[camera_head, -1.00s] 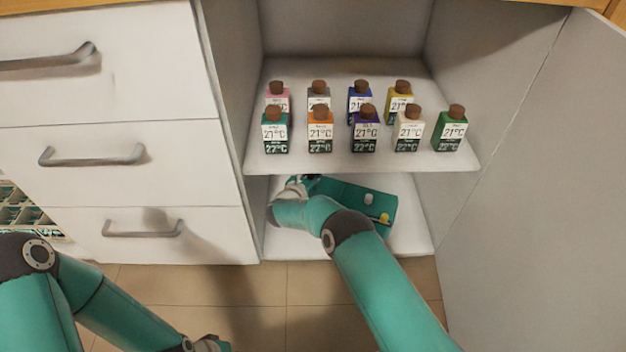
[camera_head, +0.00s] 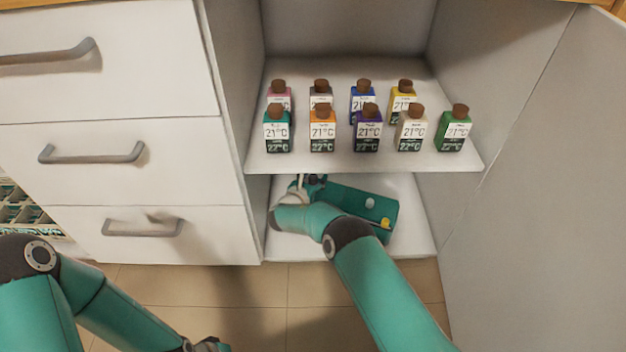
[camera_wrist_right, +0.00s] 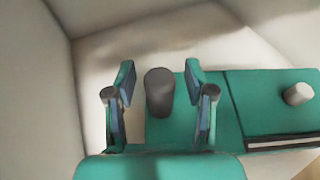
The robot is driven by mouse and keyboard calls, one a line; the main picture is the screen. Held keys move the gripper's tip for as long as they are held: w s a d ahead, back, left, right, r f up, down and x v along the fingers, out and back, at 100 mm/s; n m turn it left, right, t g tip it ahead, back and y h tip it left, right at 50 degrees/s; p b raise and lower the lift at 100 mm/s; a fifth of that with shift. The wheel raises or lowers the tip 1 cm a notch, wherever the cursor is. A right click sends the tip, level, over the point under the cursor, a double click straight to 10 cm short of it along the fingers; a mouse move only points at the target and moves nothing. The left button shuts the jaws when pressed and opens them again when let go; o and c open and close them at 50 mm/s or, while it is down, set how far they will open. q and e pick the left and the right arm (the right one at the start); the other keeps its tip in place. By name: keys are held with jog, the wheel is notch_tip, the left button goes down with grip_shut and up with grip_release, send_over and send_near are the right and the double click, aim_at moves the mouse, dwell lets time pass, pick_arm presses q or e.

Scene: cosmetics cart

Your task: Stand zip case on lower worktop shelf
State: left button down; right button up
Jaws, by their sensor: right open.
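My right gripper (camera_head: 303,186) is at that left end. In the right wrist view the gripper (camera_wrist_right: 160,82) is open, with a dark round knob of the case (camera_wrist_right: 222,100) between its fingers, apart from both. My left gripper (camera_head: 208,345) is cut off at the bottom edge.
The upper shelf (camera_head: 262,161) holds several small labelled bottles (camera_head: 368,128) with brown caps, just above my right gripper. White drawers (camera_head: 75,185) stand at the left. The open door (camera_head: 560,170) bounds the right side.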

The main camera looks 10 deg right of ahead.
jog(key=shift+s+a+r+p, duration=0.25)
jog(key=shift+s+r+p, duration=0.05)
jog(key=p+v, duration=0.4)
jog(key=v, duration=0.6)
jog(key=s+d+f+m+g+y, duration=0.2)
jog(key=s+f+m+g, duration=0.3)
jog(key=s, duration=0.7)
jog(key=s+d+f+m+g+y, duration=0.35)
jog(key=s+f+g, duration=0.4)
jog(key=s, duration=0.35)
jog(key=s+a+r+m+g+y, duration=0.1)
jog(key=s+a+m+y, duration=0.2)
jog(key=s+m, duration=0.3)
jog(key=s+a+r+m+g+y, duration=0.1)
jog(key=s+a+r+m+y, duration=0.15)
jog(key=s+m, duration=0.35)
jog(key=d+r+m+t, duration=0.1)
jog(key=m, duration=0.2)
jog(key=s+m+t+y, duration=0.1)
jog(key=m, duration=0.3)
jog(key=s+d+r+m+t, duration=0.1)
jog(key=m, duration=0.3)
jog(key=shift+s+d+r+p, duration=0.2)
jog(key=shift+d+r+p, duration=0.1)
jog(key=shift+d+r, duration=0.05)
